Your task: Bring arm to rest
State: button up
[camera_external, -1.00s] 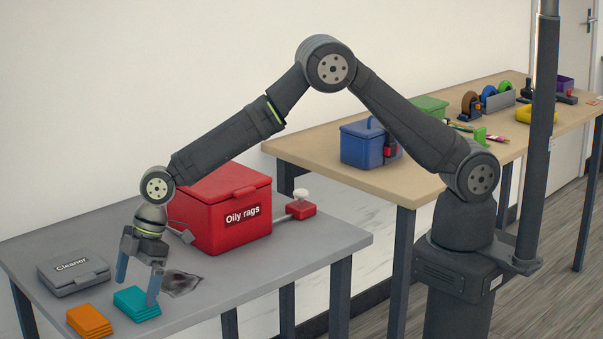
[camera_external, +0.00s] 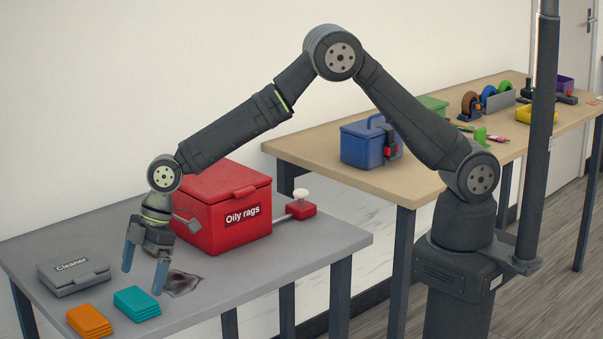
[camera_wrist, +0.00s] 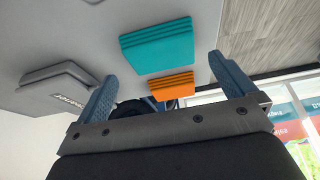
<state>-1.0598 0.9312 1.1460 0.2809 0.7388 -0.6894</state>
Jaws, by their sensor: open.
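My gripper (camera_external: 144,270) is open and empty. It hangs above the grey table, over and just behind the teal cloth stack (camera_external: 137,303). In the wrist view, my gripper's two blue fingers (camera_wrist: 166,85) stand wide apart, with the teal stack (camera_wrist: 157,46) and the orange stack (camera_wrist: 167,86) showing between or beyond them. My arm is bent, with its elbow high and its forearm sloping down to the left.
The grey table (camera_external: 225,291) also holds an orange stack (camera_external: 90,321), a grey Cleaner case (camera_external: 73,272), a dark stained rag (camera_external: 183,284) and a red Oily rags box (camera_external: 222,210). A wooden table (camera_external: 350,180) with a blue box (camera_external: 364,145) stands behind.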

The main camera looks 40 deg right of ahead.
aim_at(138, 296)
jog(key=v, duration=0.7)
jog(key=x, duration=1.2)
jog(key=shift+f, duration=0.45)
jog(key=r, duration=0.5)
jog(key=shift+w+d+r, duration=0.25)
jog(key=shift+w+d, duration=0.05)
jog(key=shift+d, duration=0.05)
jog(key=w+d+r, duration=0.6)
jog(key=d+r, duration=0.1)
jog(key=d, duration=0.2)
notch_tip(138, 296, up, 8)
jog(key=w+d+m+t, duration=0.1)
jog(key=w+d+m, duration=0.2)
jog(key=d, duration=0.6)
jog(key=w+d+r+m+t, duration=0.1)
jog(key=w+d+m, duration=0.2)
jog(key=w+d, duration=0.4)
jog(key=w+d+m+t+h, duration=0.1)
jog(key=w+d+m, duration=0.2)
jog(key=d, duration=1)
jog(key=shift+w+r, duration=0.3)
jog(key=shift+w, duration=0.75)
